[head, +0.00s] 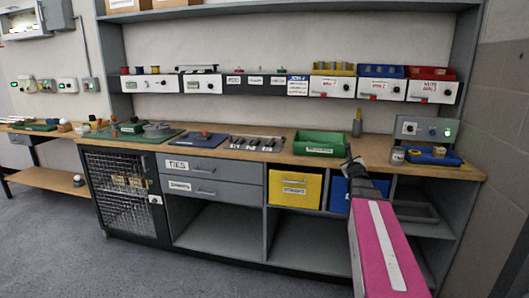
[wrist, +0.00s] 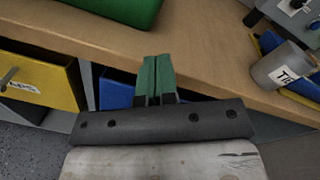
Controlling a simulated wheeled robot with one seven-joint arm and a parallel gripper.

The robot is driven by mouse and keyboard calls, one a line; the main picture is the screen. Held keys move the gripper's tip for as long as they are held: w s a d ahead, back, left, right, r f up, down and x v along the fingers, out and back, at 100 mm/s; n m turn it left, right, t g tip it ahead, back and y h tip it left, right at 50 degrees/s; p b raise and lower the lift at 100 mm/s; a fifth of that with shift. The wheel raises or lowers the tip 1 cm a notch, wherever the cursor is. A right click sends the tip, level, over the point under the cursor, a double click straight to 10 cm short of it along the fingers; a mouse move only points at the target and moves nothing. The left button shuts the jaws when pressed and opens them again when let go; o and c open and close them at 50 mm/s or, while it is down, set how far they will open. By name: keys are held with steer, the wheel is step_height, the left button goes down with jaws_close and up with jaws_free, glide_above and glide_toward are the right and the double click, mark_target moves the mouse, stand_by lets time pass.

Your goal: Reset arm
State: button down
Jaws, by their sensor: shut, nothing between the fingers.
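My gripper (wrist: 157,77) shows in the wrist view with its two green fingers pressed together and nothing between them. It is at the front edge of the wooden workbench (wrist: 195,50), in front of the blue bin below. In the head view my arm, with a pink link, reaches up from the lower right, and my gripper (head: 350,158) is by the bench edge, small and hard to make out. The green tray (head: 320,144) lies just left of it.
A grey can (head: 397,155) and a blue tray (head: 433,156) stand on the bench at right; the can also shows in the wrist view (wrist: 277,69). A yellow bin (head: 294,188) and a blue bin (head: 340,194) sit below. A shelf (head: 290,84) with labelled boxes hangs above. The floor at left is clear.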

steer(key=s+a+f+n+g+y, duration=0.4)
steer(key=s+a+f+n, duration=0.1)
steer(key=a+f+n, duration=0.45)
steer(key=s+a+f+n+g+y, duration=0.35)
steer(key=s+a+f+n, duration=0.25)
steer(key=a+f+n, duration=0.35)
steer(key=s+f+n+g+h, duration=0.2)
steer(key=s+f+n+g, duration=0.2)
steer(key=s, duration=0.4)
steer(key=s+a+f+n+g+h, duration=0.1)
steer(key=s+f+n+g+h, duration=0.1)
steer(key=s+f+n+g, duration=0.3)
steer(key=s+f+n, duration=0.1)
steer(key=s+n, duration=0.2)
steer(key=s, duration=0.1)
steer(key=shift+f+n, duration=0.15)
steer(key=shift+n, duration=0.25)
